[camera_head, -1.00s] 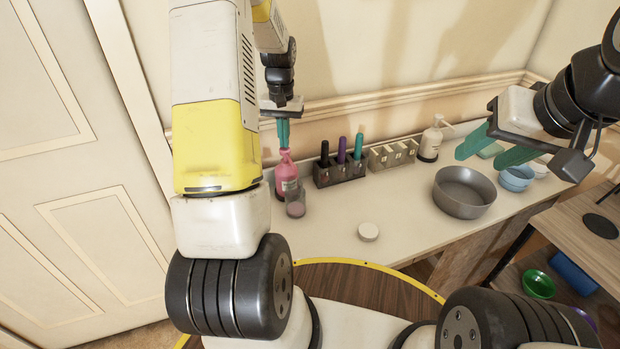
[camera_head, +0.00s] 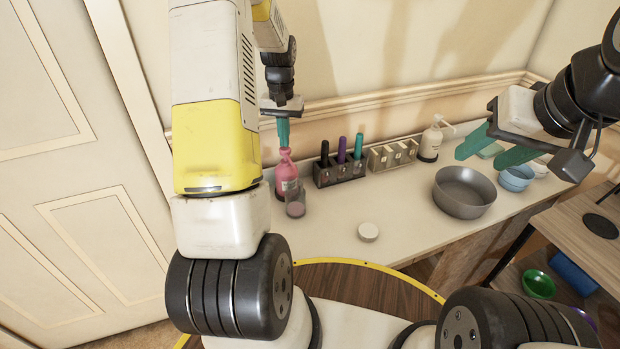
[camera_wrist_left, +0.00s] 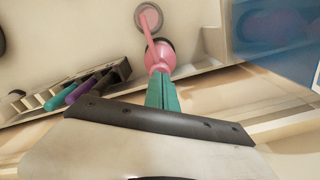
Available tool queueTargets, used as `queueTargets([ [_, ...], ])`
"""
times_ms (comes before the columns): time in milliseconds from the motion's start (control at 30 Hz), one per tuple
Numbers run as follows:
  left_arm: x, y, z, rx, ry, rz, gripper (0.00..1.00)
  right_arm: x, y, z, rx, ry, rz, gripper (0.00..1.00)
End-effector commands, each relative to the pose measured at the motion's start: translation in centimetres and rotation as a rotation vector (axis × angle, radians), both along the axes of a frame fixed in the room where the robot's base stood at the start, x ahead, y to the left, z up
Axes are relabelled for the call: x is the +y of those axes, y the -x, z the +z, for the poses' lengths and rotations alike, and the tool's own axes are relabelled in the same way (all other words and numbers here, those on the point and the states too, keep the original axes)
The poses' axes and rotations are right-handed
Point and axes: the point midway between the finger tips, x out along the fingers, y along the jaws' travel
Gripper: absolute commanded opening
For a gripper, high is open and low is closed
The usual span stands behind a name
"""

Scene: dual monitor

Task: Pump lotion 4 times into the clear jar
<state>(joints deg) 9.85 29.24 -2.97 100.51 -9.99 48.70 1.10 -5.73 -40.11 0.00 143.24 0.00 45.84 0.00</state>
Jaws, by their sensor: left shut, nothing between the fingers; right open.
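The pink lotion bottle (camera_head: 287,179) stands upright at the left end of the counter. The clear jar (camera_head: 296,207) stands just in front of it. In the left wrist view the bottle's pink pump spout (camera_wrist_left: 148,30) reaches over the jar (camera_wrist_left: 150,14). My left gripper (camera_head: 283,144) points down directly above the bottle's pump top. Its teal fingers (camera_wrist_left: 163,85) are shut together with nothing between them, at or very close to the pump head; I cannot tell whether they touch. My right gripper (camera_head: 484,148) is open and empty at the right, above the counter.
A round white lid (camera_head: 368,232) lies on the counter's front part. A grey bowl (camera_head: 464,192) and blue bowl (camera_head: 516,178) stand right.

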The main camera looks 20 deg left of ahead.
Motion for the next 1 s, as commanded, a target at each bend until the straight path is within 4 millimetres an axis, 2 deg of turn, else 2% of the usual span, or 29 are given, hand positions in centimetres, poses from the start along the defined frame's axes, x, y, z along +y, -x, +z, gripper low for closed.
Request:
queueTargets([
  [600,0.0,0.1,-2.3,0.002,0.0,0.0,0.0,0.0,0.0,0.0,0.0,0.0,0.0,0.49],
  [1000,0.0,0.0,-1.9,0.001,0.0,0.001,0.0,0.0,0.0,0.0,0.0,0.0,0.0,0.49],
])
